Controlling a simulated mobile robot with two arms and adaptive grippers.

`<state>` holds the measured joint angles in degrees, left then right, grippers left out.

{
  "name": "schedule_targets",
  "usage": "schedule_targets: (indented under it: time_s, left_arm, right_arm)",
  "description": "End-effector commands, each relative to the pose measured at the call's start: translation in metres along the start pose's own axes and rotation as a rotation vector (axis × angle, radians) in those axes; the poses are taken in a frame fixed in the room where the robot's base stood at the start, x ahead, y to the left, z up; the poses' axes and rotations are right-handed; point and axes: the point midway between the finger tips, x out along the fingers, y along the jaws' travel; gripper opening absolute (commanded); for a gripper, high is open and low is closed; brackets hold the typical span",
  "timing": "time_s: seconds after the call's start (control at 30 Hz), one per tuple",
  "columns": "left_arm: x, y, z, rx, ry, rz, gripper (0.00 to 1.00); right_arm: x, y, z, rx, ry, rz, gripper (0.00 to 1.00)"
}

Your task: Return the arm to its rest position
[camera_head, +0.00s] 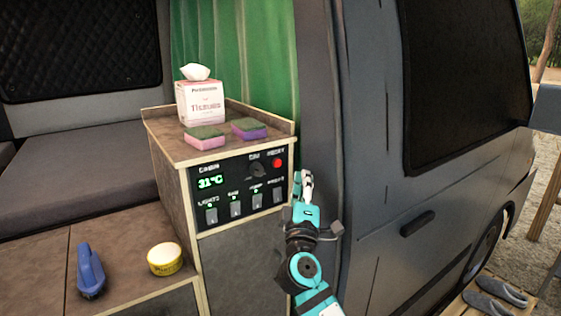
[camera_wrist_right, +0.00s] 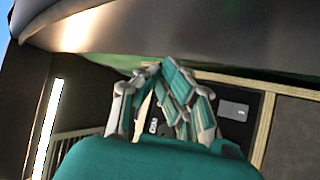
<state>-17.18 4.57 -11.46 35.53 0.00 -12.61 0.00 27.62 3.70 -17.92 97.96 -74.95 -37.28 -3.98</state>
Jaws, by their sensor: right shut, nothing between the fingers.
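My right arm rises from the bottom of the head view, in front of the van's door pillar. My right gripper (camera_head: 304,186) is shut and empty, just right of the control panel (camera_head: 238,190) on the small cabinet. The gripper looks apart from the panel, but the exact gap is hard to judge. In the right wrist view the fingers (camera_wrist_right: 165,95) come together with nothing between them, and part of the dark panel (camera_wrist_right: 238,108) shows behind them. The panel has a green 31°C display, a red button, a dark knob and several switches. My left gripper is not in view.
A tissue box (camera_head: 201,103) and two sponges (camera_head: 204,138) (camera_head: 249,129) stand on the cabinet top. A blue brush (camera_head: 90,271) and a yellow tin (camera_head: 165,259) sit on the lower counter. The van door (camera_head: 430,200) is close on the right; slippers (camera_head: 490,293) lie outside.

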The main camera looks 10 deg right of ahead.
Motion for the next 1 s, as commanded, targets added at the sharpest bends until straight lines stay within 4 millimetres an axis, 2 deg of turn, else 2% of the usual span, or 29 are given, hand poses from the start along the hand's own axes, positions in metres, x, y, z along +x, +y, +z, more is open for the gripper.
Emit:
schedule_targets:
  time_s: [0.3, 0.37, 0.43, 0.47, 0.57, 0.6, 0.67, 0.7, 0.8, 0.87, 0.9, 0.97, 1.0]
  left_arm:
    - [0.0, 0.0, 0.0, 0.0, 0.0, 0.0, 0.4]
    - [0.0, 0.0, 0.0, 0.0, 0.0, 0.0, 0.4]
    - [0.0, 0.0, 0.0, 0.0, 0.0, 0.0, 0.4]
    - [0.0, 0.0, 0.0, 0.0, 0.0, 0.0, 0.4]
    - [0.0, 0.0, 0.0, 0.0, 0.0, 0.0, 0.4]
    - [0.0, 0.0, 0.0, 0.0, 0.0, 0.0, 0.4]
    - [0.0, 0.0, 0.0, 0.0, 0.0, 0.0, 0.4]
    - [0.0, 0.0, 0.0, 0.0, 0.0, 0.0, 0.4]
    - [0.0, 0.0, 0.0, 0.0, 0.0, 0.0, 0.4]
    - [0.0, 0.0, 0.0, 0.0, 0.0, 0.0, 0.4]
    - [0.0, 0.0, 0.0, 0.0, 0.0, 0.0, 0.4]
    - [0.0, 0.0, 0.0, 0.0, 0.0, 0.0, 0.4]
    - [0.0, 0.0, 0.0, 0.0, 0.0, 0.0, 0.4]
  right_arm:
    - [-0.001, -0.001, 0.001, 0.0, 0.0, -0.002, 0.0]
    - [-0.002, -0.008, 0.002, 0.001, 0.0, -0.017, 0.0]
    - [-0.006, -0.028, 0.007, 0.003, -0.002, -0.06, 0.0]
    - [-0.009, -0.041, 0.01, 0.006, -0.003, -0.089, 0.0]
    - [-0.026, -0.098, 0.024, 0.021, -0.009, -0.215, 0.0]
    - [-0.037, -0.125, 0.032, 0.03, -0.016, -0.277, 0.0]
    - [-0.056, -0.166, 0.045, 0.047, -0.028, -0.371, 0.0]
    - [-0.071, -0.192, 0.054, 0.06, -0.04, -0.432, 0.0]
    - [-0.113, -0.252, 0.078, 0.093, -0.074, -0.58, 0.0]
    - [-0.142, -0.285, 0.093, 0.115, -0.098, -0.665, 0.0]
    - [-0.163, -0.306, 0.103, 0.13, -0.119, -0.722, 0.0]
    - [-0.196, -0.335, 0.12, 0.154, -0.152, -0.803, 0.0]
    - [-0.218, -0.352, 0.131, 0.17, -0.177, -0.855, 0.0]
